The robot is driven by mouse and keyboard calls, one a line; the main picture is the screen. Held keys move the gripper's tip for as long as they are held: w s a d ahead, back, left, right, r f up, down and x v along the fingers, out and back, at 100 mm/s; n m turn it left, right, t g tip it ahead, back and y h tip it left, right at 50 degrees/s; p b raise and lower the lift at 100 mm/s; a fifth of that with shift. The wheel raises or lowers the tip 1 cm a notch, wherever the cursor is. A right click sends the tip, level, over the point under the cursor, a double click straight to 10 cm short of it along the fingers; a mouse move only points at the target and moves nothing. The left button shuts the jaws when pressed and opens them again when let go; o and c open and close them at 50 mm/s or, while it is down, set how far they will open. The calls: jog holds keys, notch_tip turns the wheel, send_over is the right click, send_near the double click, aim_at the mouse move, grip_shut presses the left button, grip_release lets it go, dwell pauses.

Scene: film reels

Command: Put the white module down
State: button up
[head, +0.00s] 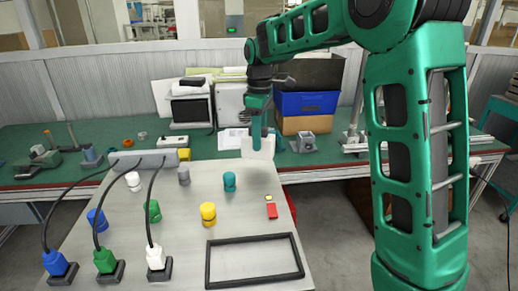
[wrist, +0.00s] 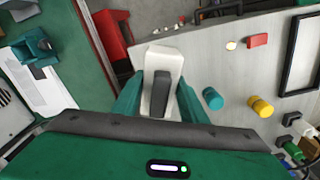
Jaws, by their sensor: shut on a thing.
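The white module (wrist: 163,52) is a pale block with a dark grey part on its face. My gripper (wrist: 160,98) is shut on it, with one green finger on each side in the wrist view. In the head view my gripper (head: 257,136) points down at the far right corner of the light grey table (head: 180,225), with the white module (head: 258,150) under it. The module appears raised, near the table's edge. Whether it touches anything below is hard to tell.
Several coloured cylinders stand on the grey table, including a teal one (head: 229,181) and a yellow one (head: 208,213). A red-and-white piece (head: 271,208) and a black rectangular frame (head: 254,262) lie at the right. Cabled plugs stand front left. A cluttered green bench (head: 330,155) runs behind.

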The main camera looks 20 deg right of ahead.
jog(key=shift+f, duration=1.9)
jog(key=shift+f, duration=0.1)
jog(key=o, duration=1.2)
notch_tip(320, 180, up, 12)
jog(key=shift+r, duration=0.1)
